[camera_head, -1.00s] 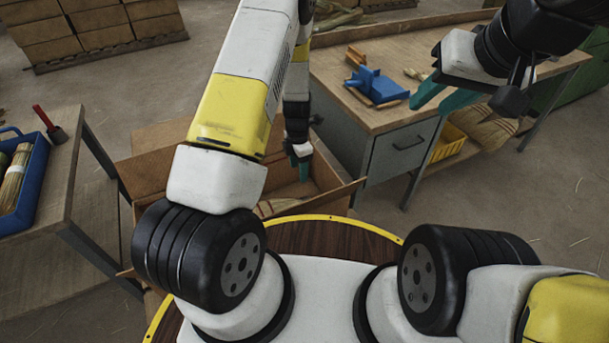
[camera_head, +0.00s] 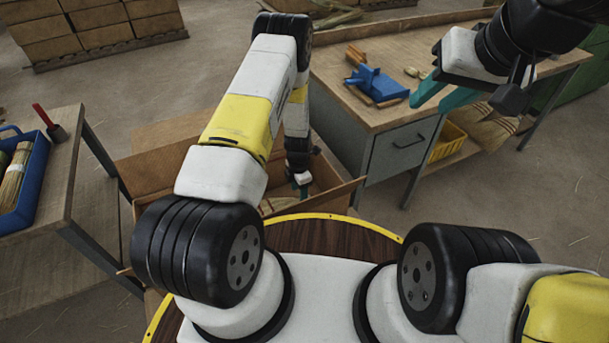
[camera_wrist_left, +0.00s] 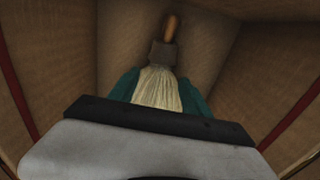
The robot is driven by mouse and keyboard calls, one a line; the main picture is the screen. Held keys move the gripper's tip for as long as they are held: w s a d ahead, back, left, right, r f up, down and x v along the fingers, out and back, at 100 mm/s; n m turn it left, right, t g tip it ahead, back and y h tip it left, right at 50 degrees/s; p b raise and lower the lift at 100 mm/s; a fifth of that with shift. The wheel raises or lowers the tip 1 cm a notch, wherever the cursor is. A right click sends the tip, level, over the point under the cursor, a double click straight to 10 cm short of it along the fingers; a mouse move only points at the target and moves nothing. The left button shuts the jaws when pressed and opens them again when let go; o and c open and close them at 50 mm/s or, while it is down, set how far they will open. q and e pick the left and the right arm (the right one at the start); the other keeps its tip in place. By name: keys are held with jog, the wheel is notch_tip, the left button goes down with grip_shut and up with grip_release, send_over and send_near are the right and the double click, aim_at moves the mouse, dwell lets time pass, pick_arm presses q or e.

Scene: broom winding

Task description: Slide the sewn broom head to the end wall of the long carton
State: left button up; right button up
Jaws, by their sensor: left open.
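The long carton (camera_head: 158,172) stands open in front of my base, partly hidden by my left arm. In the left wrist view, the broom head (camera_wrist_left: 155,92) lies inside it, with pale bristles, a brown bound cap and a short wooden handle stub pointing to the top of the picture. My left gripper (camera_wrist_left: 157,84) is open, down in the carton, with one teal finger on each side of the bristles. Contact with the bristles cannot be told. In the head view, my left gripper (camera_head: 302,186) is mostly hidden. My right gripper (camera_head: 443,97) is open and empty by the workbench.
The workbench (camera_head: 385,118) at right holds a blue tool (camera_head: 375,85) and wooden pieces; a yellow bin (camera_head: 448,142) sits on its lower shelf. A side table (camera_head: 65,165) at left bears a blue tray (camera_head: 28,195) of broom heads. The carton's walls rise close around my left gripper.

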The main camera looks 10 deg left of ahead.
pick_arm(q)
jog(key=shift+f, duration=3.7)
jog(key=shift+s+a+f, duration=0.1)
jog(key=shift+s+a, duration=0.8)
jog(key=shift+a, duration=0.3)
jog(key=shift+s+a+f, duration=0.1)
jog(key=shift+s+a, duration=0.8)
jog(key=shift+a, duration=0.35)
jog(key=shift+s+a, duration=0.9)
jog(key=shift+a, duration=0.3)
jog(key=shift+w+d, duration=0.15)
jog(key=shift+w+d+r, duration=0.15)
jog(key=shift+w+d, duration=0.25)
jog(key=shift+d, duration=0.15)
jog(key=shift+w+d+r, duration=0.15)
jog(key=shift+w+r, duration=0.05)
jog(key=shift+r, duration=4.85)
